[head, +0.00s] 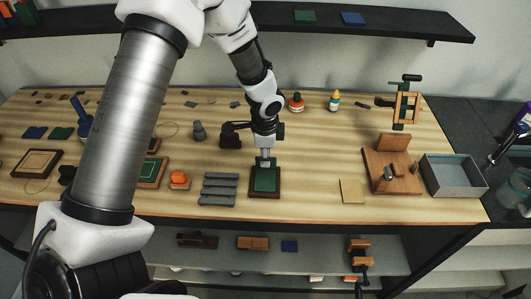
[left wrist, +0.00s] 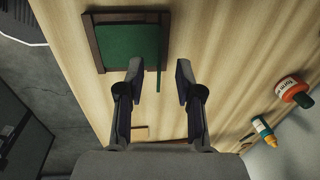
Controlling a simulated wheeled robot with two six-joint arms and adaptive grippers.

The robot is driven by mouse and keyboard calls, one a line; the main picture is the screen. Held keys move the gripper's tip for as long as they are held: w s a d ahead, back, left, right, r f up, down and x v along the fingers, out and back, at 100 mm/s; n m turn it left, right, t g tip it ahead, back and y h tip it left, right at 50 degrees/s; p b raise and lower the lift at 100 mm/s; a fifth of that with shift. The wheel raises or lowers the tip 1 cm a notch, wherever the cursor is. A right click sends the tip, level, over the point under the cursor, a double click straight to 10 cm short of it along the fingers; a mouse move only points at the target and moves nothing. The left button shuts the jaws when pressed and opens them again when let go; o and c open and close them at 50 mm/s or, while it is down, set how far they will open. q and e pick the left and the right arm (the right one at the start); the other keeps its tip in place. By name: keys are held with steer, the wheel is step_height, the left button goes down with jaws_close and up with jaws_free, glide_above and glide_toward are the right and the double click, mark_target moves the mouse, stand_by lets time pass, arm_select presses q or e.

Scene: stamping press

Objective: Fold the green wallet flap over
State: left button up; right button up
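The green wallet (head: 265,183) lies in a dark wooden frame (head: 265,196) near the front middle of the table. In the left wrist view the green wallet (left wrist: 128,46) fills the frame at the upper left. A thin green strip (left wrist: 159,68), which looks like its flap seen edge-on, runs past the frame's right end. My left gripper (head: 265,160) is over the far end of the wallet, pointing down. In the left wrist view my left gripper (left wrist: 157,74) is open, with the strip between its fingertips. Contact with either finger cannot be made out. My right gripper is not in view.
Grey slotted bars (head: 219,189) lie just left of the frame. A wooden stand (head: 392,171) and a grey bin (head: 453,175) are at the right. Small bottles (head: 296,103) stand behind. The table right of the frame is mostly clear.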

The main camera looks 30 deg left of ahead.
arm_select(q)
steer(key=shift+c, duration=1.2)
steer(key=shift+r, duration=0.1)
step_height(320, 180, up, 7)
steer(key=p, duration=0.6)
steer(key=shift+s+d, duration=0.2)
steer(key=shift+s, duration=0.05)
